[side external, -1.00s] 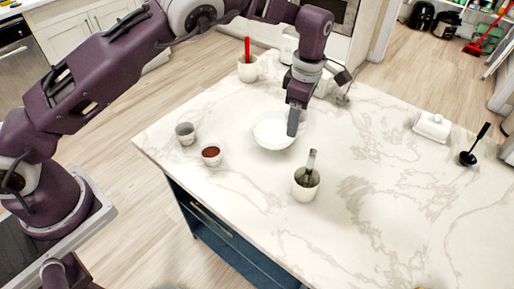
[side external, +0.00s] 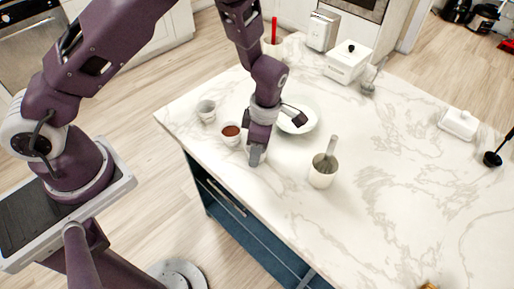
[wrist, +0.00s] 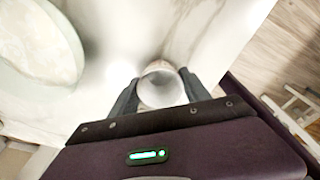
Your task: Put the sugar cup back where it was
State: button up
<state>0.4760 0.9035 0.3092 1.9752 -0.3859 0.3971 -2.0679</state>
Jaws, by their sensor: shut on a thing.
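My gripper (side external: 257,152) points down near the counter's front edge, just right of the cup with red-brown contents (side external: 231,132). In the wrist view my gripper (wrist: 160,88) is shut on a small pale cup (wrist: 160,84), with one finger on each side of it. The cup looks upright and its inside looks pale, with no clear contents. In the side view the fingers mostly hide this held cup, and I cannot tell whether its base touches the counter.
A grey cup (side external: 206,111) stands left of the red-brown one. A white bowl (side external: 308,122) is behind my gripper and also shows in the wrist view (wrist: 35,50).

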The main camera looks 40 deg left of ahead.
jog(key=shift+f, duration=0.3)
jog(key=o, duration=1.5)
jog(key=shift+c, duration=0.2)
notch_tip(320, 180, up, 12)
jog(key=d, duration=0.1)
jog(key=shift+w+d+r, duration=0.15)
jog(key=shift+w+d, duration=0.05)
jog(key=shift+w, duration=0.15)
